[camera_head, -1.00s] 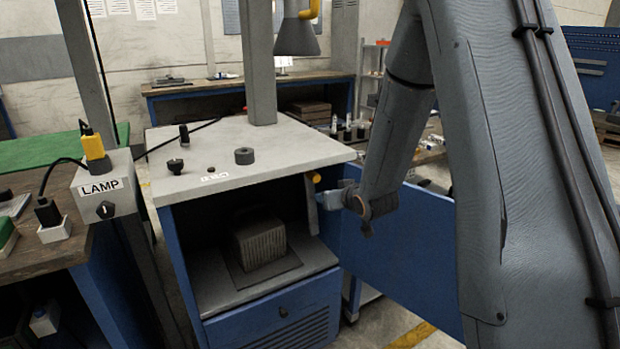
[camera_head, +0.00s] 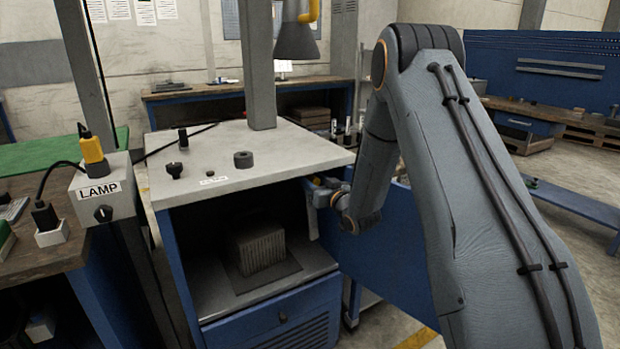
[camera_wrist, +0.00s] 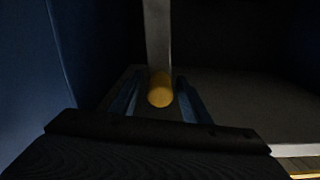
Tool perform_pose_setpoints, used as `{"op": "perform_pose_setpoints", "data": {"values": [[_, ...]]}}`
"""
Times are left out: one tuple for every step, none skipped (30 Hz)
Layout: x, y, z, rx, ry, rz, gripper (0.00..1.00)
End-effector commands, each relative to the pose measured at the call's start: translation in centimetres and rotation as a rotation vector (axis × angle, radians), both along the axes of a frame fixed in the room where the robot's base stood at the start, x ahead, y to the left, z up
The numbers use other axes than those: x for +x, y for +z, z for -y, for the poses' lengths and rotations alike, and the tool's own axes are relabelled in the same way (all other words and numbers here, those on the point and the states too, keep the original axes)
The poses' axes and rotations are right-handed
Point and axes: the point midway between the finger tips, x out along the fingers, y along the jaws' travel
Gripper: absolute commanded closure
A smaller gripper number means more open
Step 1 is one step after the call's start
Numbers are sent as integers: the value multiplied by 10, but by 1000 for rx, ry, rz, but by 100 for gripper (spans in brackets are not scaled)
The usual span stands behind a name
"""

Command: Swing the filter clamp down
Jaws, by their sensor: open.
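The filter clamp (camera_wrist: 157,38) shows in the wrist view as a pale grey bar running from the top edge down to a round yellow knob (camera_wrist: 160,91). My gripper (camera_wrist: 158,84) is open, with one blue finger on each side of the knob. The knob lies between the fingers, and I see dark gaps beside it. In the head view the grey bar (camera_head: 311,216) hangs at the right side of the cabinet opening. My gripper (camera_head: 318,184) is beside it there, small and partly hidden by my wrist.
The blue cabinet (camera_head: 265,325) has a pale top (camera_head: 215,145) with several knobs and a grey column (camera_head: 259,65). Its blue door (camera_head: 378,250) stands open on the right, close to my wrist. A ribbed grey block (camera_head: 259,248) sits inside. A LAMP box (camera_head: 105,190) stands left.

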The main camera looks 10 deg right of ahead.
Motion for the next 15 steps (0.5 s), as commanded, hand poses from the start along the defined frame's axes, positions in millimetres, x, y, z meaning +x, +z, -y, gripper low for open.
{"op": "perform_pose_setpoints", "data": {"values": [[4,-1,-2,0,0,-1,57],[7,-1,-2,0,0,-1,57],[9,-1,-3,0,0,-1,57],[10,-1,-4,1,0,-1,57],[11,-1,-4,1,0,-1,57],[12,-1,-4,1,0,-1,57],[12,-1,-4,1,0,-1,57],[12,-1,-4,1,0,-1,57],[12,-1,-4,1,0,-1,57],[12,-1,-4,1,0,-1,57],[12,-1,-4,0,0,-2,57],[12,-1,-4,1,0,-1,57],[12,-1,-4,0,0,-2,57],[12,-1,-4,0,0,-2,62],[12,-1,-4,0,0,-2,69]]}}
